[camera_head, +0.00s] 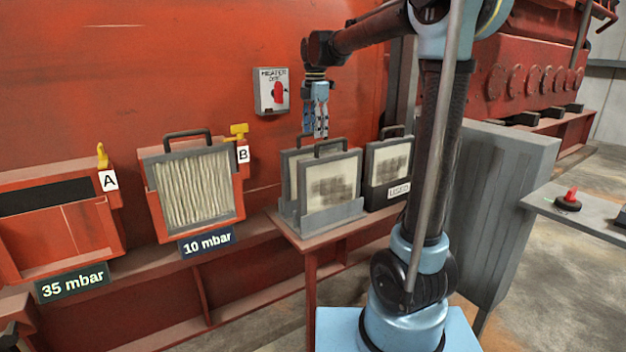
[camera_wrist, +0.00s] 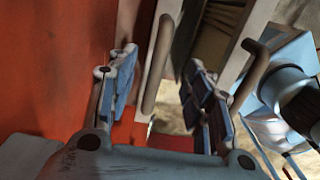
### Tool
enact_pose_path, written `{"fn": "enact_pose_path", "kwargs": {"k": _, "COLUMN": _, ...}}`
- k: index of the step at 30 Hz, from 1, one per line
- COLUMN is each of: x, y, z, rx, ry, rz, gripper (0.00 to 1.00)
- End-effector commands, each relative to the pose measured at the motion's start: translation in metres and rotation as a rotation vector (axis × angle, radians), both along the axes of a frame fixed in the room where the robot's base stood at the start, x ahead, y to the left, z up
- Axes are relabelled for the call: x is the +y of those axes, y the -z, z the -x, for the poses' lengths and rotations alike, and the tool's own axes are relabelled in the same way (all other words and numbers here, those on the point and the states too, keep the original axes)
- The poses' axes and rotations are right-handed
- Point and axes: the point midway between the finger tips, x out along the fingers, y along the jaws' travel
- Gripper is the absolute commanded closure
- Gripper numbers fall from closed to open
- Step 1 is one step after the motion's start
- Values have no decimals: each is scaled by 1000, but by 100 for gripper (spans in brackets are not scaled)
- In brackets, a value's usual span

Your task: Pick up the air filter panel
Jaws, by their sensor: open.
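A grey rack (camera_head: 322,222) in the middle of the head view holds two pale, grey-framed air filter panels, one behind the other, each with a dark top handle. The front panel (camera_head: 330,183) shows a smudged face and mostly hides the rear panel (camera_head: 287,172). My gripper (camera_head: 321,136) is open, pointing down just above the rack. In the wrist view, one panel handle (camera_wrist: 158,65) shows between the spread fingers, and the other handle (camera_wrist: 257,72) lies outside the right finger. I cannot tell whether the fingers touch the handle.
Housing B (camera_head: 240,190) holds a pleated panel (camera_head: 194,188) above a "10 mbar" sign. Housing A (camera_head: 60,230) has a dark slot above a "35 mbar" sign. A labelled bin (camera_head: 391,193) with a smudged panel stands right of the rack. The red wall is close behind.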

Motion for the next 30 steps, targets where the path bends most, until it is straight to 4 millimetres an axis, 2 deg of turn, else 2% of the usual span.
{"fn": "enact_pose_path", "kwargs": {"k": 8, "x": 1, "y": 18, "z": 0, "rx": 0, "ry": 0, "rz": 0, "gripper": 53}}
{"fn": "enact_pose_path", "kwargs": {"k": 18, "x": 8, "y": 60, "z": -1, "rx": 0, "ry": 0, "rz": 0, "gripper": 53}}
{"fn": "enact_pose_path", "kwargs": {"k": 28, "x": 8, "y": 65, "z": -1, "rx": 0, "ry": 0, "rz": 0, "gripper": 53}}
{"fn": "enact_pose_path", "kwargs": {"k": 29, "x": 8, "y": 65, "z": -1, "rx": 0, "ry": 0, "rz": 0, "gripper": 58}}
{"fn": "enact_pose_path", "kwargs": {"k": 30, "x": 8, "y": 65, "z": -1, "rx": 0, "ry": 0, "rz": 0, "gripper": 67}}
